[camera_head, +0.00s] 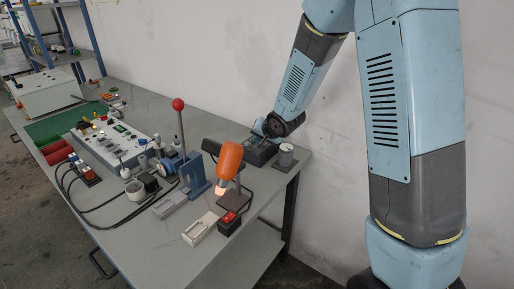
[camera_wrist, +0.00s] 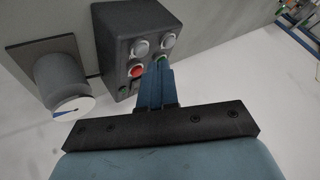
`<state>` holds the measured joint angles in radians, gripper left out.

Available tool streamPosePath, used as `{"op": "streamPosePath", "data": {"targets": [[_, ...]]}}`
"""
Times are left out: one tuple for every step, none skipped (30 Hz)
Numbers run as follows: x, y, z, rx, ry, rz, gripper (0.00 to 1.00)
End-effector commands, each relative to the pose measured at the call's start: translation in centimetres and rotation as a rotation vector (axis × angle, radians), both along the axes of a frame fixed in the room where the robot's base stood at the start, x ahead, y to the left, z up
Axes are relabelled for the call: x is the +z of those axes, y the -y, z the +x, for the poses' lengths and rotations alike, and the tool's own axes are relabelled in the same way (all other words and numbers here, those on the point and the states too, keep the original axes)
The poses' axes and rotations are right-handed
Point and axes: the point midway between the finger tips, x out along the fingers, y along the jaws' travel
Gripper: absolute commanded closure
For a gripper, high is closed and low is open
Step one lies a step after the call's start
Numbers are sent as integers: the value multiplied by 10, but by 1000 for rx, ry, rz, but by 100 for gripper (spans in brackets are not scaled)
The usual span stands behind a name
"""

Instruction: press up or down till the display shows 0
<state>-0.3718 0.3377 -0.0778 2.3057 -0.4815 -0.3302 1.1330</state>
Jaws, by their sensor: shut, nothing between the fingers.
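A dark grey button box (camera_head: 262,156) stands at the far right end of the table, and it fills the upper middle of the wrist view (camera_wrist: 118,22). Its face carries two pale round buttons (camera_wrist: 140,48), a red button (camera_wrist: 137,71) and green ones, one partly behind my fingers. My gripper (camera_wrist: 158,64) is shut and empty. Its blue fingertips are at the box face, over or beside a green button (camera_wrist: 161,58); I cannot tell whether they touch it. In the head view my wrist hides part of the box. I cannot make out a display number.
A grey cylinder (camera_head: 286,155) with a white and blue end stands on a square plate beside the box. An orange lamp (camera_head: 230,160), a red-knobbed lever press (camera_head: 179,105) and a white control panel (camera_head: 110,140) stand along the table. The wall is close behind.

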Motion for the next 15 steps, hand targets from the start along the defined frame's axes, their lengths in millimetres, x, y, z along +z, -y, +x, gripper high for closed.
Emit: {"op": "streamPosePath", "data": {"targets": [[0,0,0,0,0,0,100],[0,0,0,0,0,0,100],[0,0,0,0,0,0,100],[0,0,0,0,0,0,100],[0,0,0,0,0,0,100],[0,0,0,0,0,0,100],[0,0,0,0,0,0,100],[0,0,0,0,0,0,100],[-1,0,0,0,0,0,100],[-1,0,0,1,-1,0,100],[-2,0,0,1,-1,-1,100],[-3,0,0,1,-1,-1,100],[-4,0,0,1,-1,-1,100],[-5,0,-1,0,-1,-1,100],[-6,0,-1,0,-1,1,100]]}}
